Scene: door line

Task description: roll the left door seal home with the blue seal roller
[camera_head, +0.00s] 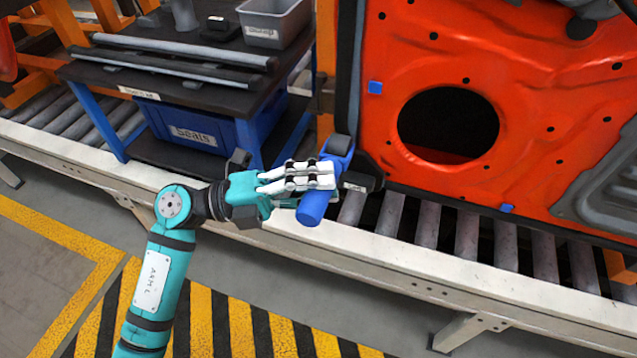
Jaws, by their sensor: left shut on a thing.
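My left gripper (308,178) is shut on the blue seal roller (314,205), with its fingers around the blue handle. The roller is tilted, with its grey wheel (340,145) at the upper end. The wheel is close to the lower left corner of the orange-red door (440,60); I cannot tell if it touches. The dark left door seal (347,70) runs down the door's left edge. Its lower end is partly hidden by the roller and gripper. My right gripper is not in view.
A roller conveyor (440,275) runs under the door. A dark-topped cart (180,72) at the left holds a grey bin (275,22) and long bars, with a blue crate (190,125) marked "Seals" below. Yellow-black floor stripes (230,325) lie in front.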

